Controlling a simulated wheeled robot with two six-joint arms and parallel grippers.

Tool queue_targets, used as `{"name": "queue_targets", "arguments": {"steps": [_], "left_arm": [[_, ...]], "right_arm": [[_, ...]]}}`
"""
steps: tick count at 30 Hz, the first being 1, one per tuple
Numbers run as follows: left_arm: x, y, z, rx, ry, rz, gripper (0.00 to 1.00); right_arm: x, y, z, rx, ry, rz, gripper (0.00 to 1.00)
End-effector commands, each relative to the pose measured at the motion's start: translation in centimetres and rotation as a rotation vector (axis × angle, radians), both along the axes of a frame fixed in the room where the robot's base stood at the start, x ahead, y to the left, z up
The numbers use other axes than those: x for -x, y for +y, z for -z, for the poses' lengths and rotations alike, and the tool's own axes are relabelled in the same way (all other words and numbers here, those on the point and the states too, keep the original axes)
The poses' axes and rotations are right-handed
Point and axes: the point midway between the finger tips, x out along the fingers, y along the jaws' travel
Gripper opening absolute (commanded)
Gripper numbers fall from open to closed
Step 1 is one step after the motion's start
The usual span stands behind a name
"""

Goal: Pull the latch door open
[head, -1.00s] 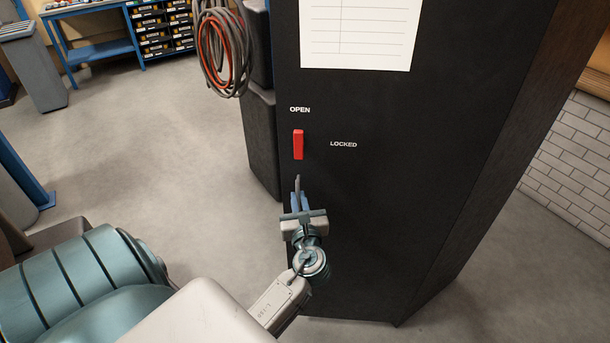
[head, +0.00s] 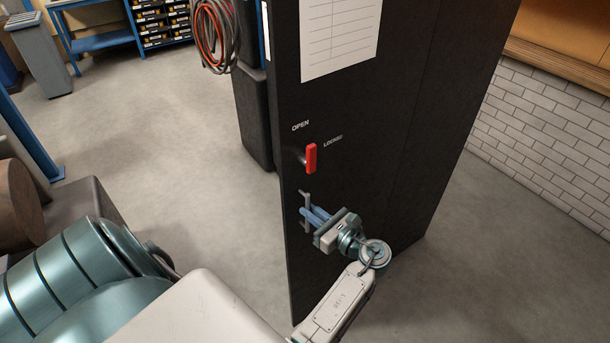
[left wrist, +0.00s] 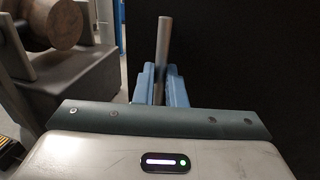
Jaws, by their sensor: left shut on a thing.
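A red latch handle (head: 311,158) points up, beside the words OPEN and LOCKED. Below it is a slim grey pull handle (head: 306,211). My left gripper (head: 312,214) is shut on the pull handle with its blue fingers. In the left wrist view the grey handle bar (left wrist: 162,52) rises upright between the blue fingers (left wrist: 160,84). My right gripper is not in view.
A white sheet (head: 338,35) is fixed to the door's upper part. Coiled hoses (head: 213,38) hang behind at the left. A blue workbench (head: 95,35) stands at the back left. Grey floor is clear left of the door. A white brick wall (head: 530,130) is at the right.

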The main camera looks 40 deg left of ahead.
Motion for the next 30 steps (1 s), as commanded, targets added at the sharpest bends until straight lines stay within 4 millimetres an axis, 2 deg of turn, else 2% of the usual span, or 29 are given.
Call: {"name": "queue_targets", "arguments": {"steps": [6,18,19,22,30], "left_arm": [[-0.3,-1.0,-0.1,-0.001,-0.002,-0.037,0.00],[-0.3,-1.1,-0.1,0.000,-0.003,-0.041,0.00],[-0.3,-1.1,-0.1,0.000,-0.003,-0.041,0.12],[-0.3,-1.1,-0.1,0.000,-0.003,-0.042,0.32],[-0.2,-1.1,0.0,0.000,-0.001,-0.042,0.32]], "right_arm": [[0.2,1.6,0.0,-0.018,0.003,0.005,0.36],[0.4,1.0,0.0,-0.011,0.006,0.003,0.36],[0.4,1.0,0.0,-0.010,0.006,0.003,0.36],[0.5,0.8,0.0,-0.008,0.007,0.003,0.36],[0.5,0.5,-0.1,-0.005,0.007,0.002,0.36]]}}
